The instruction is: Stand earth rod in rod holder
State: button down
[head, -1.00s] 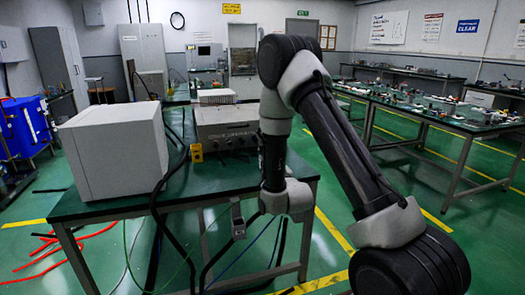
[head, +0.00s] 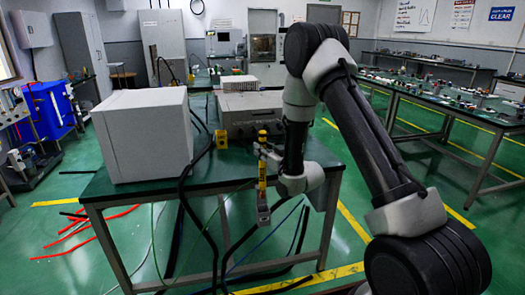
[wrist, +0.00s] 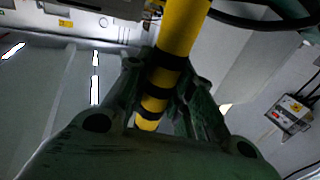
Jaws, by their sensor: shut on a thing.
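The earth rod (head: 262,172) is a yellow rod with black bands. In the head view it is roughly upright in front of the near edge of the table, left of my wrist. In the wrist view the rod (wrist: 183,28) runs between the two dark fingers of my gripper (wrist: 163,76), which is shut on it. A small yellow block (head: 221,139) sits on the table beside the grey instrument. It may be the rod holder, but it is too small to tell. The rod's lower end is hard to make out.
A large white box (head: 140,140) and a grey instrument (head: 250,113) stand on the green table (head: 110,189). Black cables hang over its front edge. Red cables (head: 85,235) lie on the floor at the left. A long cluttered bench (head: 450,108) stands at the right.

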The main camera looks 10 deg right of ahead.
aim_at(265, 181)
jog(key=shift+f, duration=0.1)
jog(key=shift+d+f, duration=0.1)
jog(key=shift+f, duration=6.45)
jog(key=c, duration=1.2)
grip_release()
jog(key=shift+o, duration=0.2)
jog(key=shift+s, duration=0.15)
jog(key=v, duration=1.1)
jog(key=shift+s, duration=0.4)
jog(key=shift+d, duration=0.1)
